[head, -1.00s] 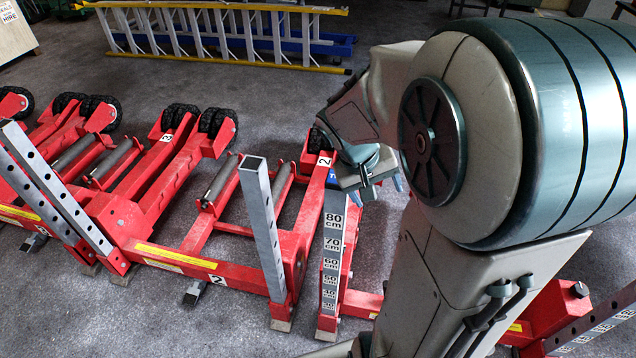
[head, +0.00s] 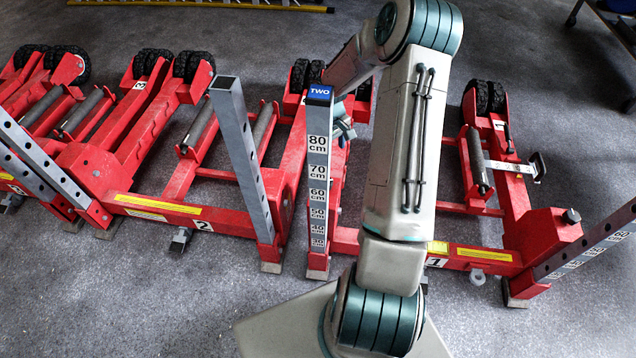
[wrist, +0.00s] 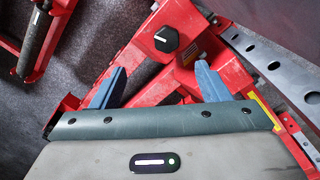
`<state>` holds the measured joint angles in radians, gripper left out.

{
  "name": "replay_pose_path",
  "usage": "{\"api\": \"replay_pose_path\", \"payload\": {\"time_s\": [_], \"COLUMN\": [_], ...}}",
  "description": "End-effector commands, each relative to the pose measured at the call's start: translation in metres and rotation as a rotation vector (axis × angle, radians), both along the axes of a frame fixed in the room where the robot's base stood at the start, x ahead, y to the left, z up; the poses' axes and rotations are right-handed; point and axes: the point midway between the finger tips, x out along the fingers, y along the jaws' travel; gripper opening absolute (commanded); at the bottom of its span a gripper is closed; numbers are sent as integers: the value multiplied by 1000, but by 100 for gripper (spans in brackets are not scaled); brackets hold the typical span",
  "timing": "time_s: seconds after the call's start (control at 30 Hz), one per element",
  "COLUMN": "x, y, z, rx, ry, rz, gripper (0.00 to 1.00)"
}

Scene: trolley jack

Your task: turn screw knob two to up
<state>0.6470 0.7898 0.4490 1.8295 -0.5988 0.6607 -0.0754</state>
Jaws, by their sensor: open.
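A black screw knob (wrist: 167,39) with a short white line on it sits on a red jack frame in the wrist view. The white line lies roughly crosswise in that picture. In the head view a grey post (head: 317,170) with a blue "TWO" label and a centimetre scale stands upright; no knob shows beside it, and my arm covers part of that area. My gripper (wrist: 161,67) is open, its two blue fingers apart and empty. The knob appears beyond the fingertips and between their lines, apart from them. In the head view the gripper is mostly behind the post.
A second grey post (head: 242,160) stands left of the scaled one. Another black knob (head: 571,216) is on the red jack numbered 1 at right. A holed grey bar (wrist: 270,65) runs close to the right finger.

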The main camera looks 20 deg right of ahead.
Motion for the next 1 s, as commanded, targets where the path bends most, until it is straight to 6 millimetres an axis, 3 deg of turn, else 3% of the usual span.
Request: {"api": "replay_pose_path", "payload": {"time_s": [0.37, 1.0], "x": [7, 8], "y": [4, 5], "z": [-39, -132], "rx": [41, 40], "ry": [-8, -9], "rz": [30, 30], "gripper": [69, 69]}}
